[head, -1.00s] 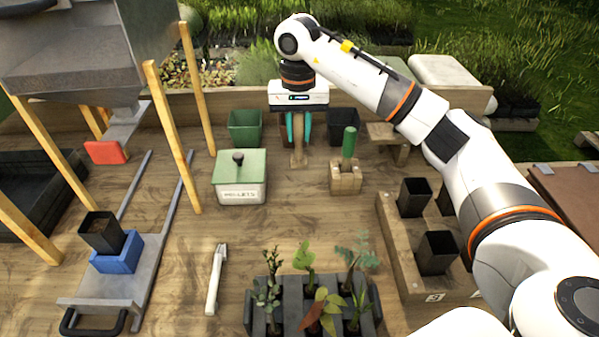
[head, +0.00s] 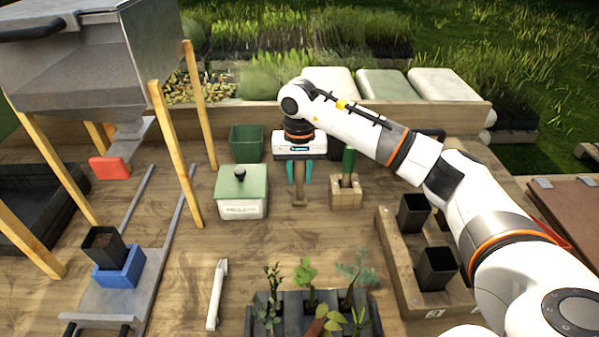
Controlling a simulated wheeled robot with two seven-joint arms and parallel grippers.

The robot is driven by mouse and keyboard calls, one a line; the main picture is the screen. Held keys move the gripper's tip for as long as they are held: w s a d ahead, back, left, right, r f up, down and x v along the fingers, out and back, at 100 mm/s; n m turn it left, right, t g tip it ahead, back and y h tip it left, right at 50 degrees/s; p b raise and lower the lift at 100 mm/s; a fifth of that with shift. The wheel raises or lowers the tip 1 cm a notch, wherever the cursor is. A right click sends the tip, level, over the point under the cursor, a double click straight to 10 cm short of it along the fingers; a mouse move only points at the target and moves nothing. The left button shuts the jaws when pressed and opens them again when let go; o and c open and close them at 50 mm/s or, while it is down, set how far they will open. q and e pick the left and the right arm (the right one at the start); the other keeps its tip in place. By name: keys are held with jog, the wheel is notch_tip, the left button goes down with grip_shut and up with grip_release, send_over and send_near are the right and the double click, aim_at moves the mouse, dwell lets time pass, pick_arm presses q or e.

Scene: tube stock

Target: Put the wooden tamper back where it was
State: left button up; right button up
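The wooden tamper (head: 299,191) hangs upright below my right gripper (head: 299,172), whose teal fingers are closed around its upper part. It is between the pellet box and a small wooden block (head: 346,198) that holds a green-handled tool (head: 348,164). I cannot tell whether the tamper's lower end touches the bench. My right arm comes in from the right and covers the bench behind the block. My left gripper is not in view.
A green-lidded pellet box (head: 242,195) stands just left of the tamper, and a green pot (head: 246,142) behind it. Black pots stand in a wooden rack (head: 398,262) at right. A seedling tray (head: 262,322) is in front. The middle bench (head: 290,235) is clear.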

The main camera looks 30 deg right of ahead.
jog(key=o, duration=0.3)
jog(key=shift+r, duration=0.15)
notch_tip(320, 180, up, 11)
jog(key=shift+r+b, duration=0.15)
jog(key=shift+b, duration=0.6)
jog(key=shift+r, duration=0.4)
